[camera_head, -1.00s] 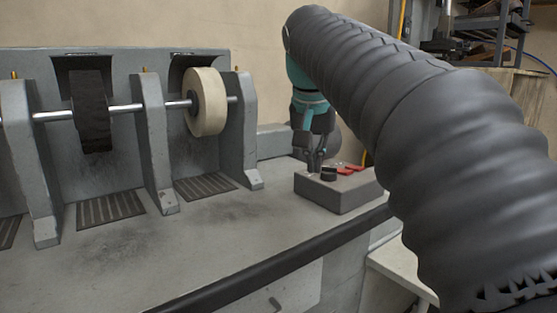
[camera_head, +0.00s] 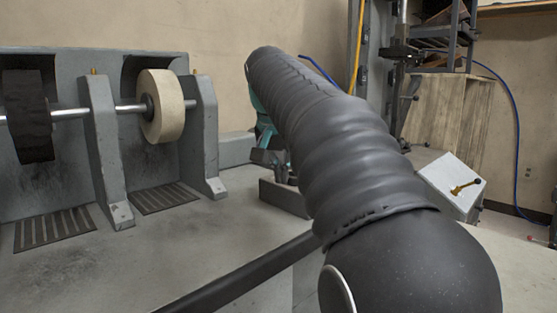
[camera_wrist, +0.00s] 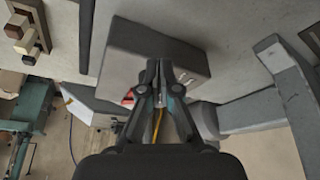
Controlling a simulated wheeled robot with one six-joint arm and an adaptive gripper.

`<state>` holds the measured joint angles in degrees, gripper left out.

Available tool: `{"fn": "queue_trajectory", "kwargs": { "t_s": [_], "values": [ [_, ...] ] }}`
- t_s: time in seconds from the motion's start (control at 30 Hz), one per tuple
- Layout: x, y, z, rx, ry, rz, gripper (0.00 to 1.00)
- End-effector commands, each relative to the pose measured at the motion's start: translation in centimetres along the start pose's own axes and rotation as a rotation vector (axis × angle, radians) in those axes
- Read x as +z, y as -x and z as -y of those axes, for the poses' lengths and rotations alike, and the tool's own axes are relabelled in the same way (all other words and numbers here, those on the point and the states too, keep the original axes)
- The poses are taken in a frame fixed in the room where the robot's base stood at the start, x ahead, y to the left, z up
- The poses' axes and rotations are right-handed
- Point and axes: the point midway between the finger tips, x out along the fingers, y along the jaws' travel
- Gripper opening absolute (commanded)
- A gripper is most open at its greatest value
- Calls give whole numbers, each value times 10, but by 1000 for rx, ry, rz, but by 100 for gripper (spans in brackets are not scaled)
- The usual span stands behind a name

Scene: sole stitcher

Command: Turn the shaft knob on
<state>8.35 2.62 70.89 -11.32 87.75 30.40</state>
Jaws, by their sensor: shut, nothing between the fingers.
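The grey control box (camera_head: 283,197) stands on the machine bench, mostly hidden behind my arm in the head view. In the wrist view the same box (camera_wrist: 125,45) lies under my gripper (camera_wrist: 157,66), whose fingers are together and empty. A bit of a red switch (camera_wrist: 127,98) shows left of the fingers, and small white marks (camera_wrist: 186,77) show to their right. The shaft knob cannot be made out in either current view; my arm and fingers cover parts of the box. I cannot tell whether the fingers touch the box.
A pale wheel (camera_head: 162,106) and a black wheel (camera_head: 27,115) sit on a shaft between grey supports at the left. A tilted light box with a brass lever (camera_head: 466,187) stands at the right. The bench front (camera_head: 170,250) is clear.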

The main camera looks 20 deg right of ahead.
Motion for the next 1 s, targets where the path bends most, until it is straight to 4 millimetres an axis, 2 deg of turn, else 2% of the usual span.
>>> {"fn": "queue_trajectory", "kwargs": {
  "t_s": [0.03, 0.1, 0.33, 0.8, 1.0],
  "values": [
    [1, -11, 0, 2, 0, 3, 0],
    [-14, -10, 0, 2, -2, 1, 0],
    [-33, -18, 1, 0, 1, 1, 0],
    [-36, -19, 1, 0, 0, 1, 0],
    [-41, -19, -8, 19, -46, 0, 0]
  ]
}}
